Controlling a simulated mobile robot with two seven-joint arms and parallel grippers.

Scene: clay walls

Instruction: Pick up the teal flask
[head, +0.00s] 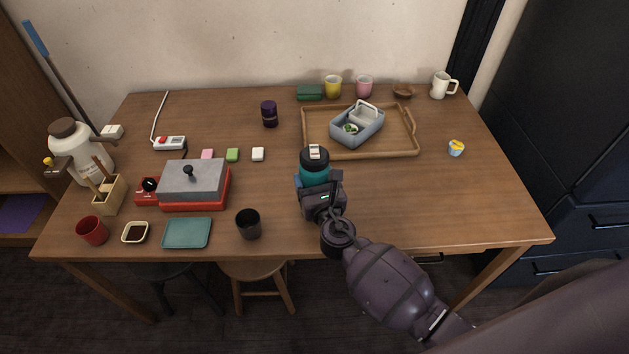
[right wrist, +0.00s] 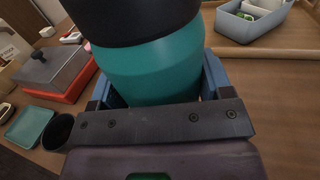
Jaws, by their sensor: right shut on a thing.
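The teal flask (head: 314,174) with a black lid stands upright near the middle of the table in the head view. My right gripper (head: 318,188) is shut on the flask's body, reaching in from the front. In the right wrist view the flask (right wrist: 150,72) fills the upper middle, with the blue fingers of the gripper (right wrist: 160,95) on both sides of it. I cannot tell whether the flask's base touches the table; the gripper hides it. My left gripper is not in view.
A wooden tray (head: 307,141) with a grey-blue basket (head: 349,134) lies just behind and right of the flask. A black cup (head: 248,224) stands front left. A red grill-like appliance (head: 218,190) is further left. The table's right side is mostly clear.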

